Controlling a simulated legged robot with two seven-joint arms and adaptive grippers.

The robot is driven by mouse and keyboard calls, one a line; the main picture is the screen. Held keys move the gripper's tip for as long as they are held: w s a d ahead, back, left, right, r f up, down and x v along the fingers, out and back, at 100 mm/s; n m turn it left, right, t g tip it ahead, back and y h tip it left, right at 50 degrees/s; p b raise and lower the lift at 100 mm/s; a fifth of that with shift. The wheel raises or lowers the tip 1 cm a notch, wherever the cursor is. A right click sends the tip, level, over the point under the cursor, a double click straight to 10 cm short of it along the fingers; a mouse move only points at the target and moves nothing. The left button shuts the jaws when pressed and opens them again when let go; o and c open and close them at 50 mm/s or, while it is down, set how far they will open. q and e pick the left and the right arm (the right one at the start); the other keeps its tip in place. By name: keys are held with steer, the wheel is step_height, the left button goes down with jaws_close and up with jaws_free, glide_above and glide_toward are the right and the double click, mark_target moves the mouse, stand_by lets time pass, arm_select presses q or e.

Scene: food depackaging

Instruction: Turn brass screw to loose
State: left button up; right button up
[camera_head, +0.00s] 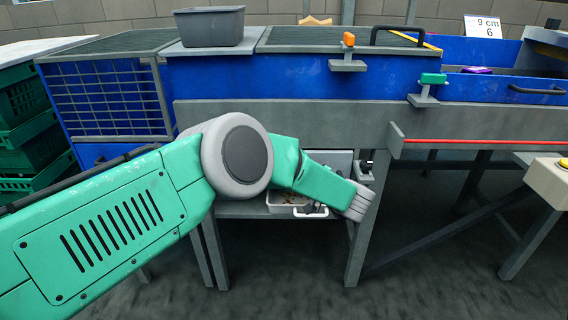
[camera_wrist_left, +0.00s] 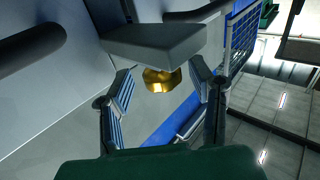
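The brass screw (camera_wrist_left: 163,80) shows in the left wrist view as a round golden knob just below a grey block (camera_wrist_left: 155,42). My left gripper (camera_wrist_left: 161,76) has its two fingers spread, one on each side of the screw. I see a gap between the screw and each finger, and I cannot tell how deep the screw sits between them. My right gripper is in neither view.
A grey tub (camera_head: 209,27) stands on top of the blue machine. An orange-topped bracket (camera_head: 348,62) and a green-topped bracket (camera_head: 427,92) stick out of its front. A white tray (camera_head: 285,199) sits low behind my arm. Green crates (camera_head: 25,125) stand at left.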

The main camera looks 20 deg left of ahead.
arm_select(q)
steer(key=shift+s+d, duration=0.15)
steer(key=shift+d, duration=0.05)
steer(key=v, duration=1.1)
steer(key=shift+d+f, duration=0.15)
steer(key=shift+d, duration=0.1)
